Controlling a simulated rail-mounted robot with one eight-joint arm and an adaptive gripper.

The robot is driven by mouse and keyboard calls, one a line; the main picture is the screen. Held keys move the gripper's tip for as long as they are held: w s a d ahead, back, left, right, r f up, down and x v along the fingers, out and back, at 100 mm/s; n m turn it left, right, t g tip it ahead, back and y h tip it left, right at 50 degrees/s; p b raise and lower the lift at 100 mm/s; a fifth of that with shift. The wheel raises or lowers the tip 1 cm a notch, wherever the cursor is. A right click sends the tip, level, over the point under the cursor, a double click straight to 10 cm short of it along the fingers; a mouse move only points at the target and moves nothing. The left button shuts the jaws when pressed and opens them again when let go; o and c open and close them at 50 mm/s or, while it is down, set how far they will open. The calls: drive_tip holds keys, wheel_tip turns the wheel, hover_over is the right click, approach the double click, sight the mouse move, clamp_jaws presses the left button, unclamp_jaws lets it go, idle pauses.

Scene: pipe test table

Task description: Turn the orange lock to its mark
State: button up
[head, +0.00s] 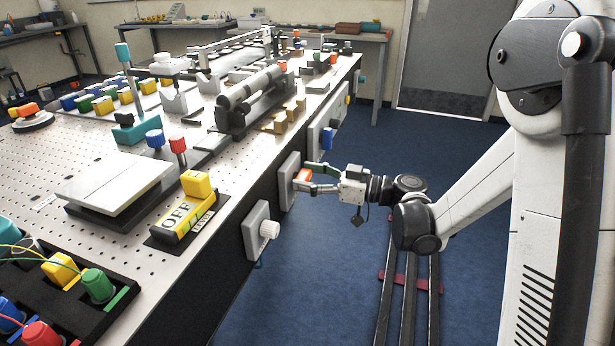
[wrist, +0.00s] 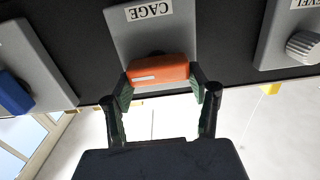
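The orange lock (wrist: 158,71) is a block-shaped handle with a short white line on its face. It sits on a grey panel (wrist: 180,22) lettered CAGE, upside down in the wrist view. The handle lies nearly level there, its right end slightly higher. My gripper (wrist: 160,88) has one green-padded finger at each end of the handle. The tips are very close to it; whether they press on it I cannot tell. In the head view my gripper (head: 303,176) reaches the table's side and straddles the orange lock (head: 302,174). I cannot make out the lock's target mark.
A panel with a white knob (head: 268,229) is on the near side of the CAGE panel, and one with a blue handle (head: 327,139) is on the far side.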

drive_tip(key=c, duration=0.4)
drive_tip(key=shift+c, duration=0.2)
drive_tip(key=m, duration=0.2)
drive_tip(key=m+b, duration=0.1)
drive_tip(key=m, duration=0.1)
drive_tip(key=shift+w+d+f+m, duration=0.1)
drive_tip(key=shift+w+m, duration=0.1)
drive_tip(key=shift+m, duration=0.1)
drive_tip(key=m, duration=0.3)
drive_tip(key=shift+w+f+m, duration=0.1)
drive_tip(key=shift+w+m, duration=0.05)
drive_tip(key=shift+m, duration=0.15)
drive_tip(key=m, duration=0.2)
drive_tip(key=m+b, duration=0.1)
drive_tip(key=m, duration=0.2)
drive_tip(key=shift+w+d+f, duration=0.1)
drive_tip(key=shift+w+f, duration=0.05)
drive_tip(key=shift+f, duration=0.05)
drive_tip(key=shift+f+m+b, duration=0.15)
drive_tip(key=shift+m+b, duration=0.05)
drive_tip(key=shift+m, duration=1)
drive_tip(key=shift+f+m+b, duration=0.1)
drive_tip(key=shift+m+b, duration=0.05)
drive_tip(key=shift+m, duration=1.05)
